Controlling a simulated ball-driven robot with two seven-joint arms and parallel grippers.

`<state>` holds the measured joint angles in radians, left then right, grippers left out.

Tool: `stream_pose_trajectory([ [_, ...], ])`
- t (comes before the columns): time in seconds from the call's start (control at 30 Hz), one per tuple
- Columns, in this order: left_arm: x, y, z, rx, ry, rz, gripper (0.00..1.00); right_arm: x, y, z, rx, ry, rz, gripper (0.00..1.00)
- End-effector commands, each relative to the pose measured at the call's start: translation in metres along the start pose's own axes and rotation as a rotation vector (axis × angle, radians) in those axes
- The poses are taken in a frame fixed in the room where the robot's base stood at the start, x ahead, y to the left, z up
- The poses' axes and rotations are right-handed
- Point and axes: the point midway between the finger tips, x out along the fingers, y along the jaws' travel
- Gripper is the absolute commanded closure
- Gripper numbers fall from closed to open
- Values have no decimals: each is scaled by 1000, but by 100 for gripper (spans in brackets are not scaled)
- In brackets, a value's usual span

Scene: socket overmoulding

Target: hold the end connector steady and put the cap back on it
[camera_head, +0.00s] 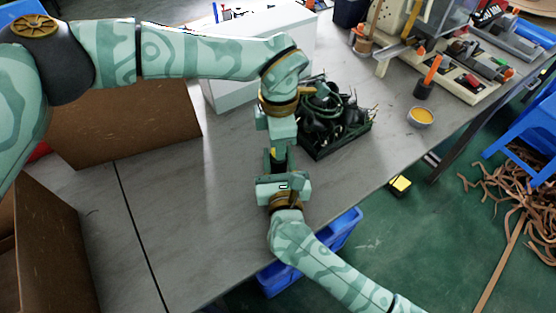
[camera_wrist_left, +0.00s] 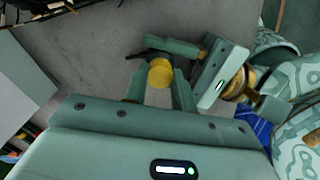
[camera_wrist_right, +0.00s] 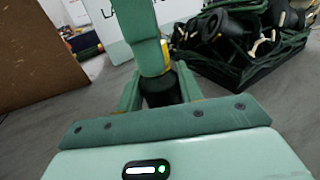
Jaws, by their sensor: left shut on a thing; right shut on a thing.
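The end connector (camera_wrist_right: 160,92) is black and sits between the fingers of my right gripper (camera_wrist_right: 160,88), which is shut on it. The cap (camera_wrist_left: 160,74) is yellow and sits between the fingers of my left gripper (camera_wrist_left: 160,88), which is shut on it. In the head view, my left gripper (camera_head: 278,148) comes from above and my right gripper (camera_head: 280,172) from below. They face each other closely over the table, with a bit of yellow between them. The fingers hide much of both parts, and I cannot tell whether the cap is seated on the connector.
A dark crate (camera_head: 342,149) of black cabled parts stands right of my left gripper. A white box (camera_head: 228,92) stands behind, and brown cardboard boxes (camera_head: 130,125) stand at left. A blue bin (camera_head: 340,232) is below the table's front edge. The grey table (camera_head: 190,220) is clear at left.

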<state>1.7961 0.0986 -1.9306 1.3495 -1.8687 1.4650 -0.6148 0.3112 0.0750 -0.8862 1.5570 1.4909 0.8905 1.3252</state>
Motion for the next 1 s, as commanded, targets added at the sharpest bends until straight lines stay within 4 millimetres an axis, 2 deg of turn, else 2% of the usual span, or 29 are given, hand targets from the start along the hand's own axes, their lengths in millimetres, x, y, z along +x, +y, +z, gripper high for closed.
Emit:
stream_pose_trajectory([
  [0.13,0,1,0,-8,-1,3,100,0,0,0,0,1,1,100],
  [0.17,0,1,0,-8,-1,4,69,0,0,0,0,1,1,100],
  [0.2,0,1,0,-8,-1,4,57,0,0,0,0,1,1,100],
  [0.23,0,1,0,-9,-1,3,52,0,0,0,0,1,1,100],
  [0.57,-3,1,0,-10,-1,2,52,0,0,0,0,1,1,100],
  [0.9,-41,0,0,-11,0,2,52,0,0,0,0,1,0,100],
  [1.0,-46,0,0,-10,0,2,52,0,0,0,0,1,0,100],
])
